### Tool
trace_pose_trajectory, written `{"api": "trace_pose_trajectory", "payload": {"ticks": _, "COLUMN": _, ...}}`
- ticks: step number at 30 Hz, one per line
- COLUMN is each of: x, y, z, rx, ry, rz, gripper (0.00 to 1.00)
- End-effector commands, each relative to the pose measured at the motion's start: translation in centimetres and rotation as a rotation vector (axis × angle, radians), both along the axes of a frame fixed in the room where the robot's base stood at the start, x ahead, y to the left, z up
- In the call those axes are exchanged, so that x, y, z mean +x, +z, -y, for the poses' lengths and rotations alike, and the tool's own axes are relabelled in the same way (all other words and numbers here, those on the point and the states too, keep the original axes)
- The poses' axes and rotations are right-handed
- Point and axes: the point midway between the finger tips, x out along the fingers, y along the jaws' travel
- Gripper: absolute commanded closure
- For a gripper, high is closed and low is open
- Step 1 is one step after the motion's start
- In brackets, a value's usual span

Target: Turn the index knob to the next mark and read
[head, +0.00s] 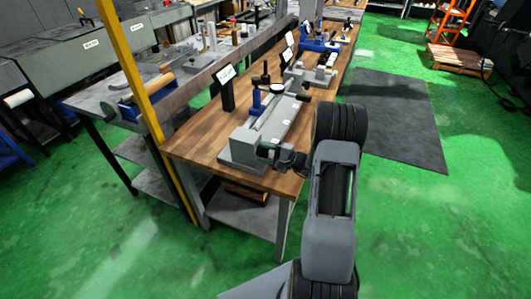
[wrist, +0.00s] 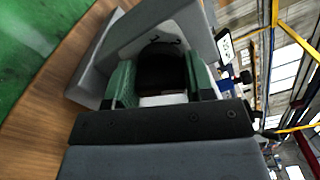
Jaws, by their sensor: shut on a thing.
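The index knob (wrist: 162,68) is dark and round. In the wrist view it sits between the green finger pads of my gripper (wrist: 160,85), which is shut on it. A pale face with small dark marks (wrist: 168,40) shows just beyond the knob; the marks are too small to read. In the head view my gripper (head: 268,151) is at the near end of a grey bench fixture (head: 240,150), and it hides the knob there. A round dial gauge (head: 277,88) stands on a blue-based post farther along the fixture; its reading is too small to tell.
The fixture stands on a wooden bench (head: 200,140) with small white labels on it. A black sign stand (head: 227,90) is behind it. Other fixtures (head: 318,68) line the bench farther back. A yellow post (head: 135,75) stands at the left.

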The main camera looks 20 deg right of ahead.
Motion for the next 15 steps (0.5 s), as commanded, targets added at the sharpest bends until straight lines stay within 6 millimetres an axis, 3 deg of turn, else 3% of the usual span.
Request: {"api": "trace_pose_trajectory", "payload": {"ticks": 15, "x": -0.03, "y": -0.07, "z": 0.03, "rx": 0.171, "ry": 0.000, "rz": -0.158, "gripper": 0.75}}
